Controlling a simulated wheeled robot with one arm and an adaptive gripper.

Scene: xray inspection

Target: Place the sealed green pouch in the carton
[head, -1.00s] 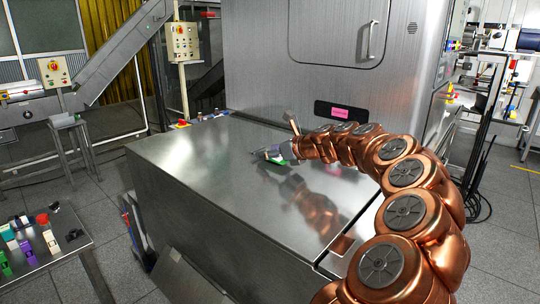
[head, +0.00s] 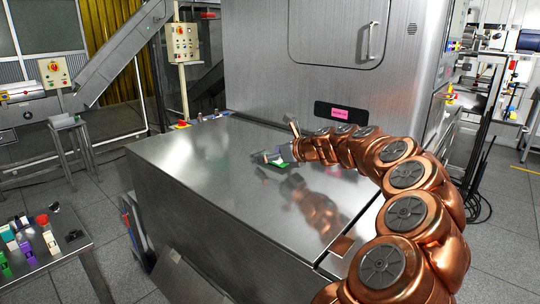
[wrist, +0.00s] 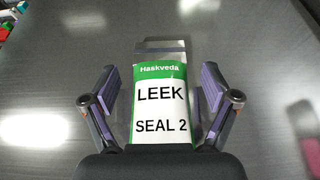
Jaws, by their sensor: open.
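The green pouch (wrist: 160,105) has a white label reading "Haskveda LEEK SEAL 2" and a silvery far end. In the wrist view it lies between the spread fingers of my gripper (wrist: 159,80), with gaps on both sides. In the head view its green edge (head: 284,166) shows low over the steel table, close to my gripper (head: 268,157). My gripper is open. Whether the pouch touches the tabletop is hard to tell. I cannot make out a carton for certain in either view.
The steel tabletop (head: 215,165) is mostly bare. A large steel cabinet (head: 300,85) stands behind it. A low side table (head: 60,252) at the left holds several small coloured items.

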